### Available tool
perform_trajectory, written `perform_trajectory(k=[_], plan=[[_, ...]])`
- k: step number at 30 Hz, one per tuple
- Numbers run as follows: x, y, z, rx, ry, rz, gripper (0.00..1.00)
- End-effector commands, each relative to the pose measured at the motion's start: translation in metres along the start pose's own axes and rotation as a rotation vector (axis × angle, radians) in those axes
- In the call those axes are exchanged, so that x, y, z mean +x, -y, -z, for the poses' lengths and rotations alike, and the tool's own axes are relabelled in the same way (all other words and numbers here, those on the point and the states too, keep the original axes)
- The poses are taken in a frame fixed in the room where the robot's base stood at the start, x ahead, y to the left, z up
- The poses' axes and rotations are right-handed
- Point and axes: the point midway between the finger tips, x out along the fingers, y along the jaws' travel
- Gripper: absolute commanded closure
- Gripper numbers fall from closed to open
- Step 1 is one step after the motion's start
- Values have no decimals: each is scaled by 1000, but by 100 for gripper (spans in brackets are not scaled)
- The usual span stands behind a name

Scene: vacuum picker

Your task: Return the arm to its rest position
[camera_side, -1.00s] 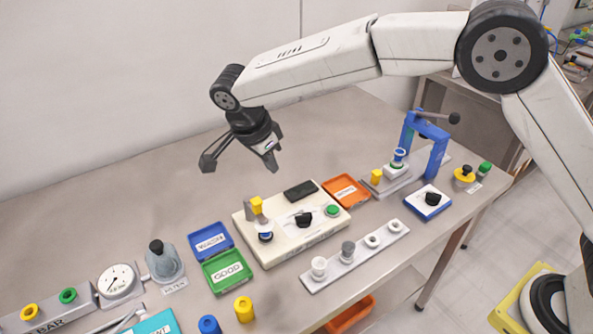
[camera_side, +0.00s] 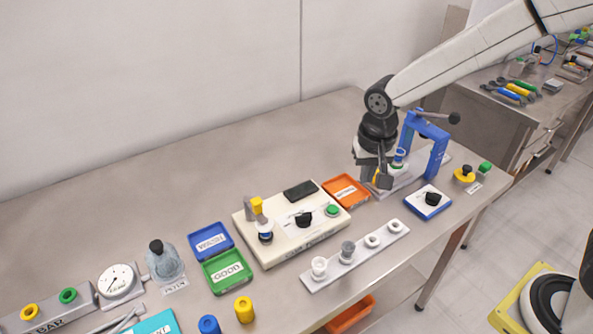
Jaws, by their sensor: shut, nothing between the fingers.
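My gripper (camera_side: 380,180) is at the right part of the bench, with its fingers pointing down. It appears in front of the left side of a blue press-like frame (camera_side: 431,135) and hides part of that fixture. The fingers look close together, with nothing seen held between them. A yellow piece shows just behind or beside the fingers; I cannot tell whether they touch it. My arm reaches in from the upper right.
A cream fixture box (camera_side: 289,238) with a green button stands mid-bench. An orange tray (camera_side: 346,192), a blue tray (camera_side: 211,241), a green tray (camera_side: 228,271) and a white-cupped strip (camera_side: 355,256) lie around it. The back-left bench is clear.

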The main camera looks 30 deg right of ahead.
Motion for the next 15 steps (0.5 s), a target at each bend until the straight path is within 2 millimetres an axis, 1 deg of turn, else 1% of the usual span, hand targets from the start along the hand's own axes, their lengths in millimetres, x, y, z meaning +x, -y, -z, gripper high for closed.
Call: perform_trajectory(k=[1, 9, 12, 15], plan=[[1, -12, -5, -39, -4, 12, 100], [9, -64, -37, -278, -51, 64, 100], [12, -80, -49, -355, -73, 73, 100], [14, -92, -58, -413, -91, 78, 100]])
